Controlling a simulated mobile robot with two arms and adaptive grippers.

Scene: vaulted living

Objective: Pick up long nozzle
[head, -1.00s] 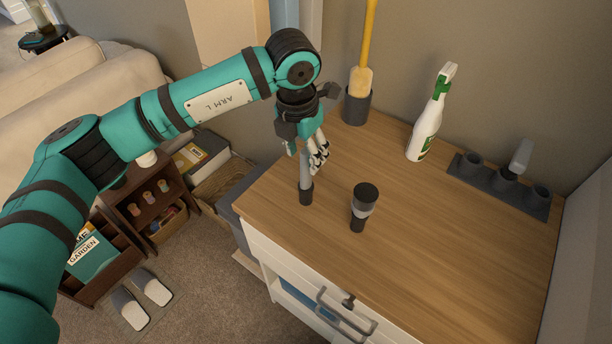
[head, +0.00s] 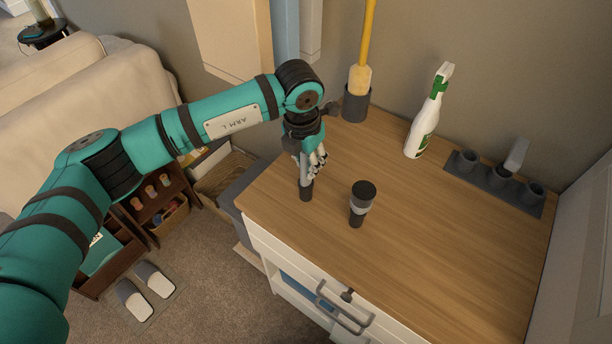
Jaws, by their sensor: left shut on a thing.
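The long nozzle (head: 306,188), a slim grey tube with a dark lower end, stands upright near the left edge of the wooden top. My left gripper (head: 313,164) comes down from above and is shut on its upper part. The fingers hide the nozzle's top. The dark end appears to be at the wooden surface; I cannot tell if there is a gap. My right gripper is not in view.
A short dark-and-grey nozzle (head: 362,204) stands close by on the right. A dark rack (head: 493,184) with cups holds a grey piece. A spray bottle (head: 424,120) and a yellow-handled brush in a dark holder (head: 356,104) stand behind. The front right of the wooden top (head: 440,245) is clear.

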